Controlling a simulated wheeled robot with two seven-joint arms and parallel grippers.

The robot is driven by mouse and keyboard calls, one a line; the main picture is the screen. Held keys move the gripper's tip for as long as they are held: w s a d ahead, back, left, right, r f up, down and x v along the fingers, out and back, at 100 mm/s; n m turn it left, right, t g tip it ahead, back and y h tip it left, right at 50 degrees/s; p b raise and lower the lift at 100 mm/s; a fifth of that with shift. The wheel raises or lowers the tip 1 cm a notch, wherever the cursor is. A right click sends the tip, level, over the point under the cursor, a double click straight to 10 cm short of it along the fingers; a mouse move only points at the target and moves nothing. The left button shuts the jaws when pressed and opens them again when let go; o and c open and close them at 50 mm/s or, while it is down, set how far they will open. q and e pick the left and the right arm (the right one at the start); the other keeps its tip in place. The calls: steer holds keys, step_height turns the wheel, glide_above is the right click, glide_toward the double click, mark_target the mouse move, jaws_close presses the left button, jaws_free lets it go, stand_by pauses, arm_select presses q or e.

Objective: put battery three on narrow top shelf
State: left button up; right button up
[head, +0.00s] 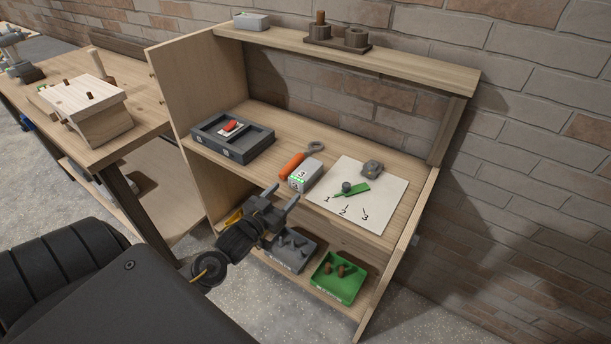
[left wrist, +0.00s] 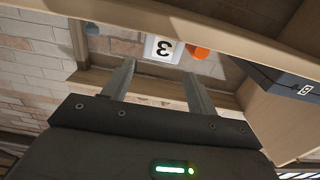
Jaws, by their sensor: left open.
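Battery three is a pale grey-white block (head: 302,177) with a "3" and a green mark, on the middle board of the shelf unit, touching or close to the orange-handled tool. In the left wrist view the battery's "3" face (left wrist: 163,48) appears upside down, just beyond the fingertips. My left gripper (head: 283,196) is open and empty in front of the battery, its two fingers pointing towards it; they also show apart in the left wrist view (left wrist: 158,75). The narrow top shelf (head: 400,64) runs along the wall above. My right gripper is not in view.
The top shelf holds a pale box (head: 251,20) and a dark wooden holder (head: 337,42); its right part is clear. The middle board (head: 265,115) holds a dark case (head: 231,138), an orange-handled tool (head: 291,165) and a numbered white sheet (head: 385,205). Grey (head: 290,253) and green (head: 339,278) bins sit below.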

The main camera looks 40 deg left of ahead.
mark_target(303, 172)
arm_select(q)
steer(key=w+p, duration=0.1)
steer(key=w, duration=0.3)
steer(key=shift+w+r, duration=0.1)
steer(key=shift+w, duration=0.9)
steer(key=w+p, duration=0.1)
steer(key=w, duration=0.1)
steer(key=w+p, duration=0.1)
steer(key=w, duration=0.2)
steer(key=shift+a, duration=0.2)
steer(key=shift+s, duration=0.1)
steer(key=c, duration=0.9)
steer(key=shift+r, duration=0.2)
